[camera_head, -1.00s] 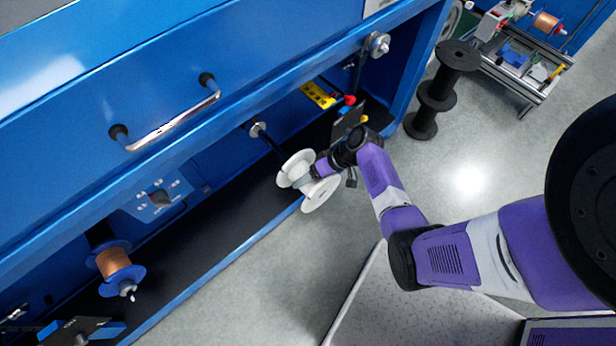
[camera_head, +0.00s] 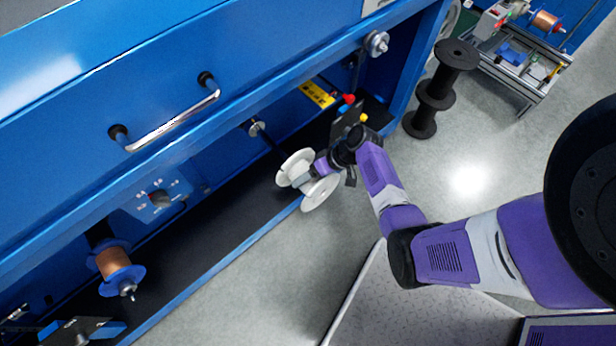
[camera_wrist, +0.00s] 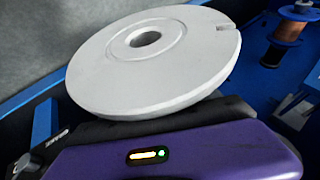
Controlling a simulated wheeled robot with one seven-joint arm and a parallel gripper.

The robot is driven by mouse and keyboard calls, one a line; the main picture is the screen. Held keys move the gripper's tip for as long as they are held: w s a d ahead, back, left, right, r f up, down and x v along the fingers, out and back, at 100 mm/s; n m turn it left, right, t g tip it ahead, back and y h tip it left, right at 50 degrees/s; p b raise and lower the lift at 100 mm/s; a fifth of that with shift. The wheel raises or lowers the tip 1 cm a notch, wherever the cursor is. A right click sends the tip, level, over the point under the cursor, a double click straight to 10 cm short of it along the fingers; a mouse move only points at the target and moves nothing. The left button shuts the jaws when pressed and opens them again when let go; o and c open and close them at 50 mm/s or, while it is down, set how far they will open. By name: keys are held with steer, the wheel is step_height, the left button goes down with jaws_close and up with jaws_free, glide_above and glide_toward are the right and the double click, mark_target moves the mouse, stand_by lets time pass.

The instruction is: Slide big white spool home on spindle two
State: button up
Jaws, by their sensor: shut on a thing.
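The big white spool (camera_head: 318,193) is at the front of the blue machine in the head view, its two flanges facing the machine and the room. My gripper (camera_head: 322,170) is shut on the spool between its flanges. A dark spindle (camera_head: 270,146) sticks out of the machine's back wall toward the spool's rear flange. I cannot tell whether its tip is inside the bore. In the wrist view the outer flange (camera_wrist: 150,62) fills the middle, with an open centre hole and a rim notch. The fingertips are hidden behind it.
A copper-wound spool with blue flanges (camera_head: 114,264) sits on another spindle at lower left. A yellow label (camera_head: 318,94) and a red knob (camera_head: 348,99) are behind my wrist. Stacked black spools (camera_head: 437,90) stand on the floor at right. The machine's blue front edge (camera_head: 240,258) runs below the spool.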

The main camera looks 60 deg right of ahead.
mark_target(285, 153)
steer(key=shift+w+d, duration=0.1)
steer(key=shift+w, duration=0.1)
steer(key=shift+w+d+b, duration=0.2)
steer(key=shift+w+b, duration=0.15)
steer(key=shift+w, duration=0.3)
steer(key=shift+w+d+b, duration=0.15)
steer(key=shift+w+b, duration=0.15)
steer(key=shift+w, duration=0.35)
steer(key=shift+w, duration=0.1)
stand_by(0.3)
steer(key=shift+w+d+b, duration=0.2)
steer(key=shift+w+b, duration=0.15)
steer(key=shift+w, duration=0.35)
steer(key=shift+w+d+b, duration=0.2)
steer(key=shift+w+b, duration=0.1)
steer(key=shift+w, duration=0.35)
steer(key=shift+w, duration=0.2)
steer(key=shift+w+d+b, duration=0.25)
steer(key=shift+w+b, duration=0.15)
steer(key=shift+w, duration=0.2)
steer(key=shift+w+d+b, duration=0.2)
steer(key=shift+w+b, duration=0.2)
steer(key=shift+w, duration=0.2)
stand_by(0.4)
steer(key=shift+w, duration=0.2)
